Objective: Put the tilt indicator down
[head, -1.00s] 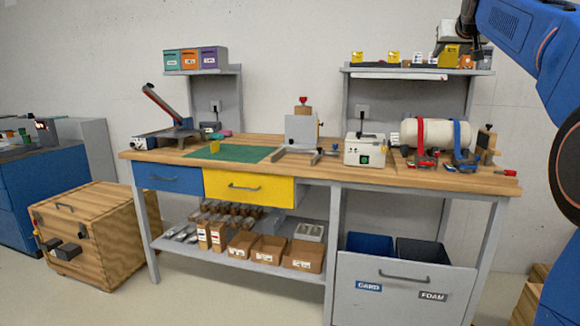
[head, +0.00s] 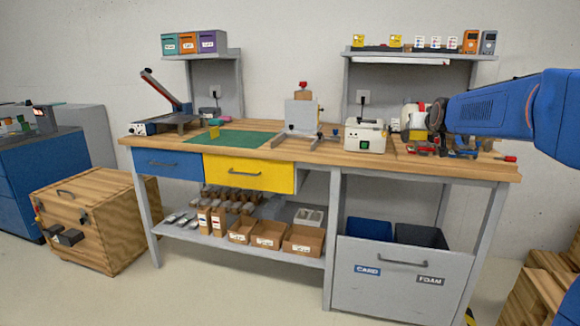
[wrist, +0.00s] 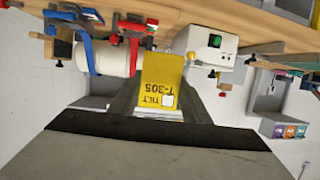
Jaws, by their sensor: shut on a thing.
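The tilt indicator (wrist: 160,70) is a yellow block with black lettering that reads TILT T-305 and a small white square. It shows in the middle of the wrist view, which is upside down. My gripper (wrist: 158,100) is shut on it, with dark fingers on both sides. In the head view my blue arm reaches in from the right over the workbench's right end, in front of the roll and clamps. A yellow patch (head: 418,134) there looks like the tilt indicator; my gripper's fingers are mostly hidden behind the arm.
The workbench (head: 375,159) carries a green mat (head: 240,138), a grey fixture (head: 301,115) and a white box with a green button (head: 365,137). Red and blue clamps (wrist: 87,38) hold a pale roll (wrist: 118,58). Small boxes stand on the upper right shelf (head: 415,53). The green mat is largely clear.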

